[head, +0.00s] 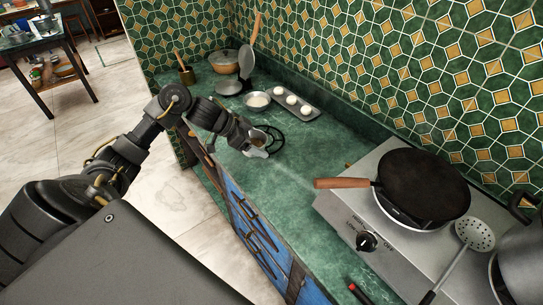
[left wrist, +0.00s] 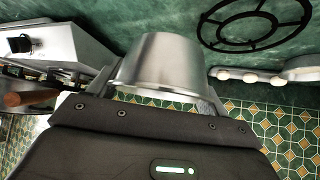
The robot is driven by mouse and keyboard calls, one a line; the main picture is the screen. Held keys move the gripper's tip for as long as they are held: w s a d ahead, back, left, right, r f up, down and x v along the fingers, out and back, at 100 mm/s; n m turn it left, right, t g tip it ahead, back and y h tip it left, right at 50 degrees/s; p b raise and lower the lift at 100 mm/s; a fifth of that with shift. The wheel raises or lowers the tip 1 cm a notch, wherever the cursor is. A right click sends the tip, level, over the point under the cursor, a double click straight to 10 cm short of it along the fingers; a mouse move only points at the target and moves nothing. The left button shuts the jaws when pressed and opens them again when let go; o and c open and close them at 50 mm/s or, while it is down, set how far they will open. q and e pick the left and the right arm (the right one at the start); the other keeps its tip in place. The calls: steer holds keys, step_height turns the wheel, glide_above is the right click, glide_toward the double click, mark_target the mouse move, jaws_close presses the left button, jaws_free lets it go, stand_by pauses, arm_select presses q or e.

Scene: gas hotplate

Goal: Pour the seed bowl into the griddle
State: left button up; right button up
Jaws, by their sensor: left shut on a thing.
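My left gripper (head: 255,146) is shut on a small metal bowl, the seed bowl (head: 258,153). In the head view it is over the counter beside a black ring trivet (head: 278,140), and its inside is mostly hidden by the gripper. The seed bowl fills the middle of the left wrist view (left wrist: 160,65), where its smooth silver side shows and its contents do not. The griddle (head: 425,183), a dark round pan with a wooden handle (head: 342,183), sits on the steel hotplate to the right, well apart from the bowl. My right gripper is not in view.
The hotplate (head: 340,205) has a black knob (head: 367,241). A slotted skimmer (head: 474,235) and a steel pot (head: 520,270) are right of the griddle. A bowl of white stuff (head: 257,102) and an egg tray (head: 312,112) stand behind. The counter between bowl and hotplate is clear.

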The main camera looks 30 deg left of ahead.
arm_select(q)
steer(key=shift+a+r, duration=0.35)
steer(key=shift+a, duration=0.3)
steer(key=s+d+f+m, duration=0.1)
steer(key=s+d+f, duration=0.2)
steer(key=s+d, duration=0.2)
steer(key=s+d+f+m+g+h, duration=0.1)
steer(key=s+d+f, duration=0.2)
steer(key=d, duration=0.9)
steer(key=s, duration=0.3)
steer(key=shift+s, duration=0.2)
